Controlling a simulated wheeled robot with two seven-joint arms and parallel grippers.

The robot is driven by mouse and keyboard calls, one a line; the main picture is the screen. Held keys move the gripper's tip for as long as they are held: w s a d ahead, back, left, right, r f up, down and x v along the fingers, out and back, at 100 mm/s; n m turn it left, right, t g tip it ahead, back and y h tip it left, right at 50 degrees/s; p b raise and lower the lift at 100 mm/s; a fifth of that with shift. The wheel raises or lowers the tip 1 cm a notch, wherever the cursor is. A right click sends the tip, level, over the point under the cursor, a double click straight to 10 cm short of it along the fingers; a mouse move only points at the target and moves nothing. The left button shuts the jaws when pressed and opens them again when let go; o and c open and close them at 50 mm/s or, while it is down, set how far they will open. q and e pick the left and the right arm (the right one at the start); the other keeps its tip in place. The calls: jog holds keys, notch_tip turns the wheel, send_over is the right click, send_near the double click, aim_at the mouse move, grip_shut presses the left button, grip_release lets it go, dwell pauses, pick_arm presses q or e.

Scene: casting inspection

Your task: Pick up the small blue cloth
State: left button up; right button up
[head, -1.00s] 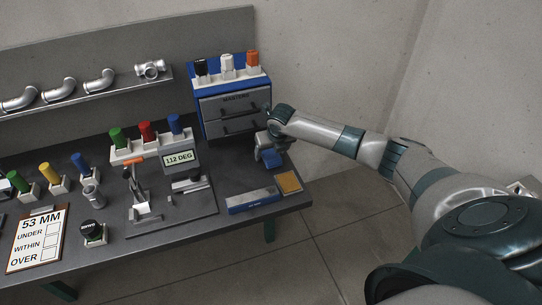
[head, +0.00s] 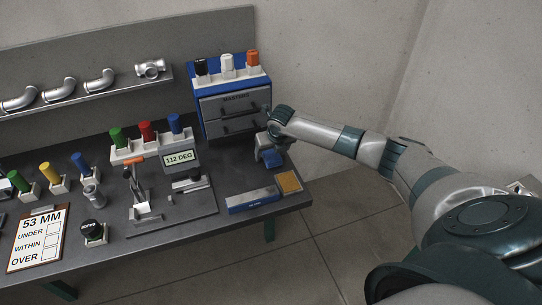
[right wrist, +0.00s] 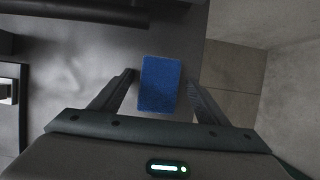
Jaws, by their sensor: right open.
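The small blue cloth (right wrist: 160,84) lies flat on the grey bench near its right edge in the right wrist view. In the head view the cloth (head: 272,158) shows as a blue patch below my right gripper (head: 268,148). In the right wrist view my right gripper (right wrist: 160,92) is open, with one finger on each side of the cloth and a gap to each. It holds nothing; how far the fingertips are above the bench I cannot tell. My left gripper is not in view.
A blue drawer cabinet (head: 199,112) stands just left of my right gripper. A blue-grey box (head: 252,200) and an orange-yellow pad (head: 289,182) lie nearer the front edge. A gauge fixture (head: 180,158) stands further left. The floor (right wrist: 230,75) drops away right of the bench.

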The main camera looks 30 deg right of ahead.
aim_at(273, 153)
jog(key=c, duration=1.1)
jog(key=shift+c, duration=0.2)
jog(key=shift+r+b, duration=0.4)
jog(key=shift+r, duration=0.2)
jog(key=r, duration=0.1)
jog(key=r+b, duration=0.1)
jog(key=r, duration=0.1)
jog(key=shift+s+d+r, duration=0.15)
jog(key=shift+s+r, duration=0.1)
jog(key=s+d+r+b, duration=0.2)
jog(key=s+r, duration=0.4)
jog(key=s, duration=0.4)
jog(key=shift+s+d+r+b, duration=0.35)
jog(key=shift+d+r+b, duration=0.05)
jog(key=shift+b, duration=0.15)
